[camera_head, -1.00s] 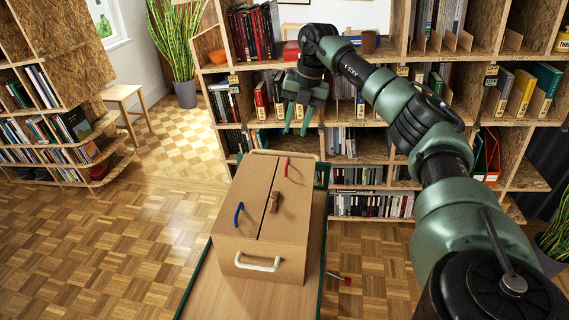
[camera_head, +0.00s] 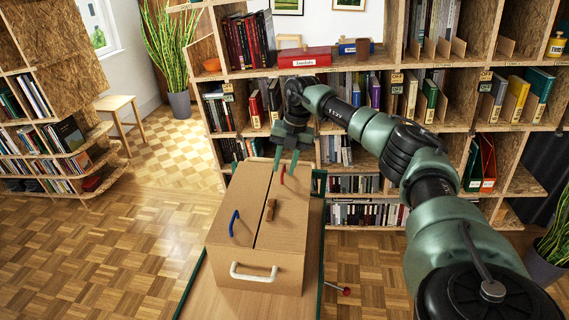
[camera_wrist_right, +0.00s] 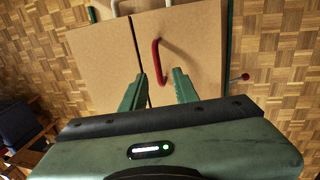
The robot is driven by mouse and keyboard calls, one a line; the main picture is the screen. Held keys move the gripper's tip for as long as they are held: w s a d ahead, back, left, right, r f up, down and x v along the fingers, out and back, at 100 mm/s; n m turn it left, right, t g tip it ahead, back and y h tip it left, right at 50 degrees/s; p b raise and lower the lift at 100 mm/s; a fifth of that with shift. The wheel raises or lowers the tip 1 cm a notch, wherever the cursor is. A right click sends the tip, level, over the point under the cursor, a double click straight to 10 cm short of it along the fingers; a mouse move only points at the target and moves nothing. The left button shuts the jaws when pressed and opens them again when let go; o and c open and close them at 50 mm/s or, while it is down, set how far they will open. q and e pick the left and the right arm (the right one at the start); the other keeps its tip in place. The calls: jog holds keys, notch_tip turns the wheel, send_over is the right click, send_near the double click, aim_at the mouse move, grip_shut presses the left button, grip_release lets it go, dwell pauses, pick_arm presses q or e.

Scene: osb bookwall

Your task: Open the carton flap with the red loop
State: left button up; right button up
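A brown cardboard carton (camera_head: 228,258) stands on a wooden board. Its top has two flaps meeting at a lengthwise seam. In the right wrist view the red loop (camera_wrist_right: 158,62) stands up from the closed flap, ahead of and between the fingers. My right gripper (camera_head: 287,172) is open, fingers pointing down over the far end of the carton, close to the red loop. My left gripper is not in view.
A red knob (camera_head: 346,291) sticks out right of the board. A bookshelf (camera_head: 380,75) stands close behind.

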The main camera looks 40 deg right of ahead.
jog(key=shift+f, duration=0.1)
grip_shut()
dwell(1.4)
